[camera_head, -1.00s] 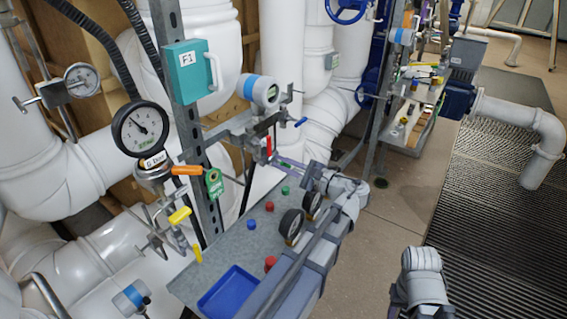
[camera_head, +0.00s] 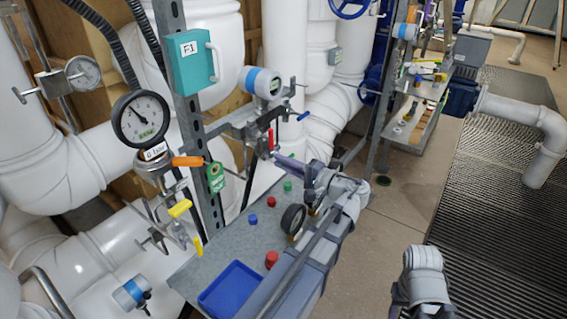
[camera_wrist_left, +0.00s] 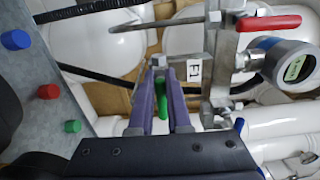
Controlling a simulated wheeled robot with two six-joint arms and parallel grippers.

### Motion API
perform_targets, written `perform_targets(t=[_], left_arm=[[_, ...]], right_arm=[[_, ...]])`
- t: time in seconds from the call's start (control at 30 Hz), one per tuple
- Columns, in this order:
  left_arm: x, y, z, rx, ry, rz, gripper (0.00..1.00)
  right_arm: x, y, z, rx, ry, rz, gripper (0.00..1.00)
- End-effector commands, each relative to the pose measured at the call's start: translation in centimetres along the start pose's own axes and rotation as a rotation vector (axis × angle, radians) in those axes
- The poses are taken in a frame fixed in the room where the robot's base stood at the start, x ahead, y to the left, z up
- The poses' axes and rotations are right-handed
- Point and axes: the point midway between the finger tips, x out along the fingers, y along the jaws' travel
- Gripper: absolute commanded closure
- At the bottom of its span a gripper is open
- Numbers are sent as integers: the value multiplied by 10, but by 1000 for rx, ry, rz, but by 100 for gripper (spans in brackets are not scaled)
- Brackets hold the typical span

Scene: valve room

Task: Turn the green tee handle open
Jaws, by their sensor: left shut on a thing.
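The green tee handle (camera_wrist_left: 163,90) shows in the left wrist view as a bright green bar between the two purple fingers of my left gripper (camera_wrist_left: 161,92). The fingers are shut on it, one on each side, and cover part of it. In the head view my left gripper (camera_head: 286,162) reaches in to the pipework below the red lever. There the handle is hidden by the fingers, so how far it is turned cannot be told. My right gripper's fingers do not show; only part of that arm is at the lower right.
A red lever (camera_head: 271,139) is just above my left gripper. A pressure gauge (camera_head: 142,117), an orange handle (camera_head: 187,161) and yellow levers are to the left.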

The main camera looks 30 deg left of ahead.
Motion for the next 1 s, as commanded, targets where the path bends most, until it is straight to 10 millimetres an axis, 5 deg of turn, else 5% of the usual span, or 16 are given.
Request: perform_targets(t=[0.63,0.67,0.7,0.9,1.0], left_arm=[[0,2,1,-44,-1,5,100],[0,2,1,-44,-1,5,82],[0,2,1,-44,-1,5,78],[0,2,1,-43,-1,3,55],[0,2,0,-43,0,2,54]], right_arm=[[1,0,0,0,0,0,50],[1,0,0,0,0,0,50],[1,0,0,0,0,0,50],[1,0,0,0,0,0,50],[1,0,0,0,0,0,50]])
